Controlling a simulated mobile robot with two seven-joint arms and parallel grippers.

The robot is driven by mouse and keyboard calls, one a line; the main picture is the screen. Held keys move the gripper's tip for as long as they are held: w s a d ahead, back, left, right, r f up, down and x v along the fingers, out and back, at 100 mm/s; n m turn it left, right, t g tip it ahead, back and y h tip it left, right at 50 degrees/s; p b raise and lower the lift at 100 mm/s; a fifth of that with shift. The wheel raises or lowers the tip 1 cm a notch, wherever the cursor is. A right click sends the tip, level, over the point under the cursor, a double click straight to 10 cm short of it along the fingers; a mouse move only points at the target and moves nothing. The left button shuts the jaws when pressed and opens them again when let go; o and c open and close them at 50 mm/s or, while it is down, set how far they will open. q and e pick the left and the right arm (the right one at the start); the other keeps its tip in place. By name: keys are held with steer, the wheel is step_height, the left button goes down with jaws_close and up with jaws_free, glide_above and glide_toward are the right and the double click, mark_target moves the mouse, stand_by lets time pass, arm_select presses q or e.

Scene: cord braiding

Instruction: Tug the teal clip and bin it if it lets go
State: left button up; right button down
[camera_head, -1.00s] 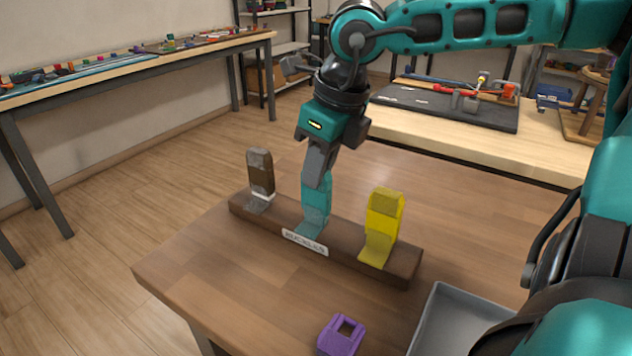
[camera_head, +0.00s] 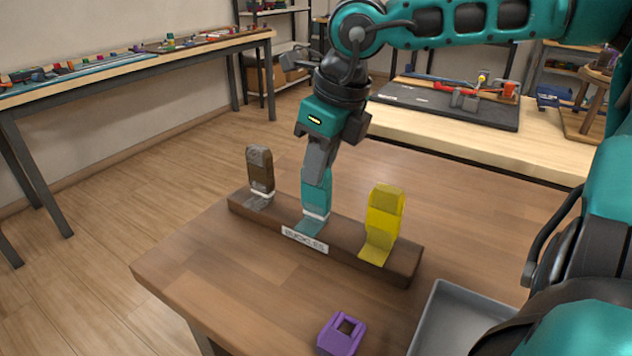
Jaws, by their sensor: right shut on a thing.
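The teal clip (camera_head: 316,192) stands upright in the middle of the brown wooden rack labelled BUCKLES (camera_head: 345,238). My right gripper (camera_head: 318,163) is shut on its upper part from above. A pale band shows around the clip's lower end, just above the teal strap (camera_head: 311,226) lying on the rack. I cannot tell whether the clip is still joined there. A grey tray (camera_head: 437,318) at the lower right, partly hidden by my arm, may be the bin. My left gripper is not in view.
A brown clip (camera_head: 259,168) stands left of the teal one and a yellow clip (camera_head: 385,215) right of it on the rack. A purple buckle piece (camera_head: 341,334) lies near the front edge. The table behind the rack is clear.

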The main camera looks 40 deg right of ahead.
steer(key=c, duration=0.7)
jaws_free()
steer(key=shift+p+v, duration=1.9)
steer(key=shift+v, duration=1.1)
